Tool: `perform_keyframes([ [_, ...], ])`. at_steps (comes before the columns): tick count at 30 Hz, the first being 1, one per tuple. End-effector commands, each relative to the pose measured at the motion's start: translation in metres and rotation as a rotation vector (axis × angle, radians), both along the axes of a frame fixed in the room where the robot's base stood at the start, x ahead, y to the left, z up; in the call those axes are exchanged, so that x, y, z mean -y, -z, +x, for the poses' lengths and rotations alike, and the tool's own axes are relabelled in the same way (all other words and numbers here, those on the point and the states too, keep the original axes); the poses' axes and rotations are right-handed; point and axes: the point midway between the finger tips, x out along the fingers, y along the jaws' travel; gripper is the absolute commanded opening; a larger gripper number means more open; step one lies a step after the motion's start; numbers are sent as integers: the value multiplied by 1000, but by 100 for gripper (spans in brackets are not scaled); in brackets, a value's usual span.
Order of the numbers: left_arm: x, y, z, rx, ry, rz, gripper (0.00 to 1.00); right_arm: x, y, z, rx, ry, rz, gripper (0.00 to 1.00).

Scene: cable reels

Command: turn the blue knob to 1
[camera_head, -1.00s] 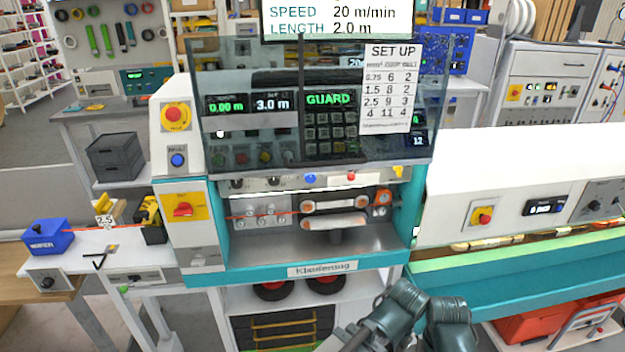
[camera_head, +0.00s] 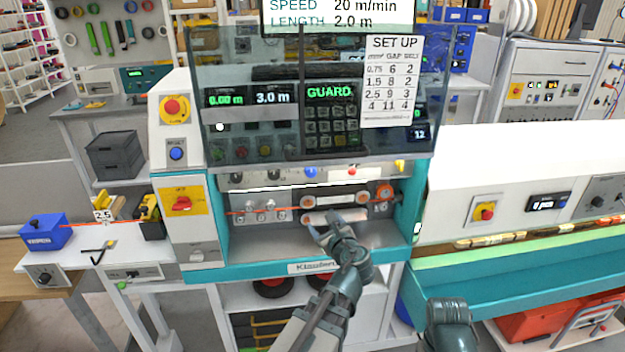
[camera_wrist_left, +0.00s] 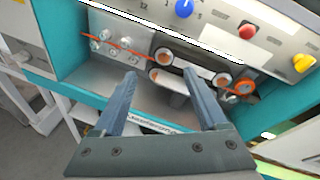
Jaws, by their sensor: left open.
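The blue knob (camera_head: 309,172) sits in a row of knobs on the strip below the glass guard of the teal and white machine. It also shows at the top edge of the left wrist view (camera_wrist_left: 184,8), where a printed scale is partly visible around it. My left gripper (camera_head: 325,222) is open and empty in front of the machine's bay, below the blue knob and apart from it. In the left wrist view, its two fingers (camera_wrist_left: 157,85) point towards the rollers. An arm link of mine shows at the bottom right, but my right gripper does not.
A red knob (camera_head: 352,171) and a yellow knob (camera_head: 399,166) lie to the right of the blue one. The glass guard (camera_head: 250,110) stands above the strip. An orange cable (camera_wrist_left: 115,42) and rollers (camera_wrist_left: 164,56) run through the bay. A set-up chart (camera_head: 391,80) hangs on the guard.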

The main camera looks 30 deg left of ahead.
Motion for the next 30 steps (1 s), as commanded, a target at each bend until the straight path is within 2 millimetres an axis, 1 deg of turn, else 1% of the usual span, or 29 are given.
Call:
perform_keyframes([
  [1, -8, -10, 7, -40, 44, 133, 75, 0, 3, 0, 0, 0, 0, 45],
  [3, -14, -24, 15, -100, 100, 307, 75, 0, 5, 0, 0, 0, 0, 45],
  [6, -18, -37, 22, -167, 151, 485, 75, 0, 6, 0, 0, 0, 0, 45],
  [9, -18, -43, 26, -206, 178, 585, 75, 0, 6, 0, 0, 0, 0, 45],
  [12, -19, -45, 27, -221, 187, 622, 75, 0, 6, 0, 0, 0, 0, 45],
  [15, -19, -46, 29, -223, 187, 623, 75, 0, 6, 0, 0, 0, 0, 45],
  [19, -26, -46, 39, -222, 185, 622, 75, 0, 6, 0, 0, 0, 0, 45],
  [23, -40, -45, 58, -222, 184, 619, 75, 0, 6, 0, 0, 0, 0, 45],
  [30, -69, -45, 98, -221, 185, 619, 75, 0, 6, 0, 0, 0, 0, 45],
])
